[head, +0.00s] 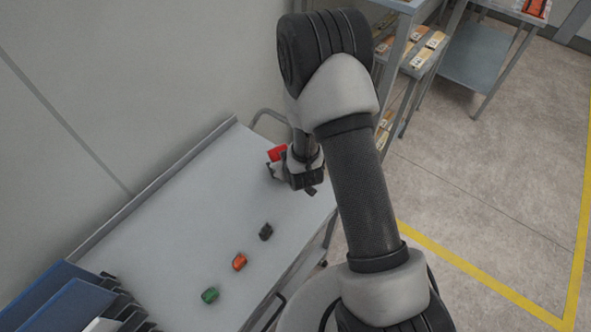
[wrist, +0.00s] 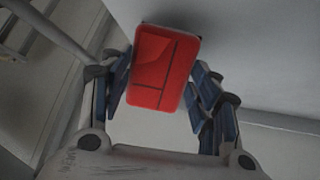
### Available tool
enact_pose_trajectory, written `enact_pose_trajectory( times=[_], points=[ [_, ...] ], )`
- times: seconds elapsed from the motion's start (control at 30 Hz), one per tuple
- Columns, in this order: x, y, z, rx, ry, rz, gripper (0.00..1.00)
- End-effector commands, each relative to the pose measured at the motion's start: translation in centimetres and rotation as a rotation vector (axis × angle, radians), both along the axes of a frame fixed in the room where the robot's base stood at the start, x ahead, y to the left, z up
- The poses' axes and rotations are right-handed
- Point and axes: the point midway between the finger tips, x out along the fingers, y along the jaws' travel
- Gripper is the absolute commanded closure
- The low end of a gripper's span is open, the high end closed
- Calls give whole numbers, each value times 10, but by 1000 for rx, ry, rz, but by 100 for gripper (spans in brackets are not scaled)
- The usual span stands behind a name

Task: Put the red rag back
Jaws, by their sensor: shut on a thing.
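The red rag (wrist: 165,68) looks like a flat red block with rounded corners and thin dark lines across it. In the wrist view it sits between the two blue-padded fingers of my gripper (wrist: 160,88), which is shut on it. In the head view the red rag (head: 277,153) shows as a small red patch at the far end of the grey worktable (head: 180,235). My gripper (head: 277,168) is beside it there, and my wrist hides part of it. I cannot tell whether the rag touches the tabletop.
A dark item (head: 265,231), an orange item (head: 239,262) and a green item (head: 210,295) lie in a row on the table. Blue panels (head: 65,297) stand at the near left. A wall runs along the left. A shelf rack (head: 424,55) stands behind my arm.

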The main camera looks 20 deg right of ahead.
Motion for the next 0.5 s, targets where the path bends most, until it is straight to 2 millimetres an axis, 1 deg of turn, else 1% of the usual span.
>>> enact_pose_trajectory(
  times=[0.03, 0.2, 0.5],
  points=[
    [-1, 0, 3, -4, 49, 4, 74],
    [-13, 0, 1, -16, 216, 10, 74],
    [-34, -2, 6, -32, 427, 17, 74]
  ],
)
